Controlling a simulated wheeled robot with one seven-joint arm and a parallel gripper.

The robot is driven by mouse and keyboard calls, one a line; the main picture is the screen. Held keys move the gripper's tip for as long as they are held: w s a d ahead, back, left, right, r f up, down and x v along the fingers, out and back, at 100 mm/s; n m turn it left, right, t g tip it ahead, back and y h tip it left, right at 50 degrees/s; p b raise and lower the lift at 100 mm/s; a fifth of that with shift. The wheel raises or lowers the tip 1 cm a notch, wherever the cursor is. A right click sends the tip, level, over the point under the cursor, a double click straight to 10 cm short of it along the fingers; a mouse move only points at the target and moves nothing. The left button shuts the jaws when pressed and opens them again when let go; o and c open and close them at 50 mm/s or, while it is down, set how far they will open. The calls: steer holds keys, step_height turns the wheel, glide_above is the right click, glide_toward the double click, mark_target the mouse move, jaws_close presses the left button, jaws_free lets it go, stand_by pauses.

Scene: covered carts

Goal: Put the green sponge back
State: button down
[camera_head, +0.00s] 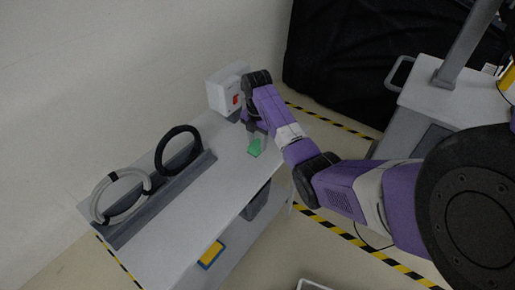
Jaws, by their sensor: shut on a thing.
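The green sponge (254,147) is a small bright green block over the right part of the light grey cart top (190,205). My gripper (257,136) points down from my purple arm and is shut on the sponge at its upper side. The picture is too small to tell whether the sponge touches the cart top or hangs just above it. The fingertips are partly hidden by the arm and are blurred.
A white box with a red part (226,92) stands behind my gripper. A black ring (179,150) and a grey ring (121,197) stand in a dark grey rack (160,200) at the left. The cart top's front middle is clear. Another cart (425,95) stands at the right.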

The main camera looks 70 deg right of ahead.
mark_target(257, 144)
steer(key=shift+f, duration=1.8)
steer(key=c, duration=0.9)
jaws_free()
steer(key=shift+o, duration=0.2)
step_height(257, 144, up, 11)
steer(key=shift+a+r+p, duration=0.1)
steer(key=shift+r+p, duration=0.2)
steer(key=shift+r, duration=0.25)
